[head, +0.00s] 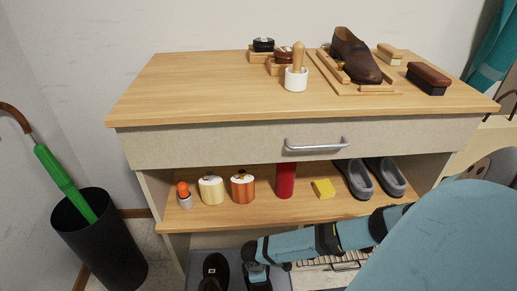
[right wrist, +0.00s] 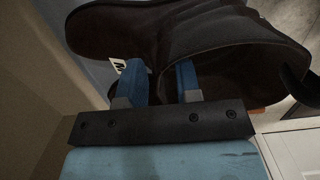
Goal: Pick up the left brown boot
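Two dark brown boots stand low at the bottom edge of the head view, the left boot (head: 215,272) and the right boot (head: 260,285) beside it. My right arm comes in from the right, and my right gripper (head: 257,271) is over the right-hand boot. The left boot shows free of the gripper in the head view. In the right wrist view a dark boot (right wrist: 110,30) fills the space at the fingers (right wrist: 160,82). The two blue fingers are apart, with boot leather between them; whether they press on it I cannot tell. My left gripper is out of view.
The cabinet (head: 215,145) stands above, with a shelf holding candles, a yellow sponge (head: 323,188) and grey slippers (head: 360,180). Shoe-care items and a brown shoe (head: 355,58) are on top. A black bin (head: 100,240) with a green umbrella (head: 62,180) stands left.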

